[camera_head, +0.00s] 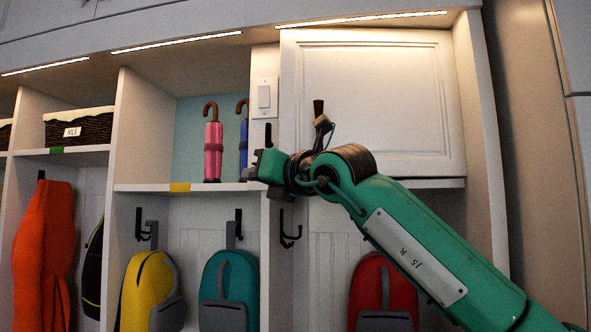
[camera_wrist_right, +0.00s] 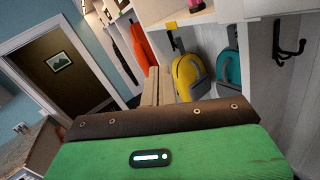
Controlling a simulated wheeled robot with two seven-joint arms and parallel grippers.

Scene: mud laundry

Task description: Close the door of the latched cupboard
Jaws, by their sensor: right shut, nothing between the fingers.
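The white cupboard door (camera_head: 385,95) with a framed panel is at the upper right of the head view. It looks nearly flat against the cupboard front; I cannot tell whether it is fully shut. A dark-topped upright piece (camera_head: 319,108) shows at its lower left, just above my wrist; I cannot tell whether it is the latch handle. My right gripper (camera_head: 262,168) is shut and empty, below and left of the door, in front of the shelf edge. Its green and brown body fills the bottom of the wrist view. My left gripper is not in view.
A white upright with a switch (camera_head: 264,96) stands left of the door. Pink (camera_head: 213,150) and blue umbrellas stand on the shelf (camera_head: 150,188). Yellow (camera_head: 150,290), teal (camera_head: 228,290) and red (camera_head: 383,290) bags are below. A black hook (camera_head: 290,232) sticks out beneath my gripper.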

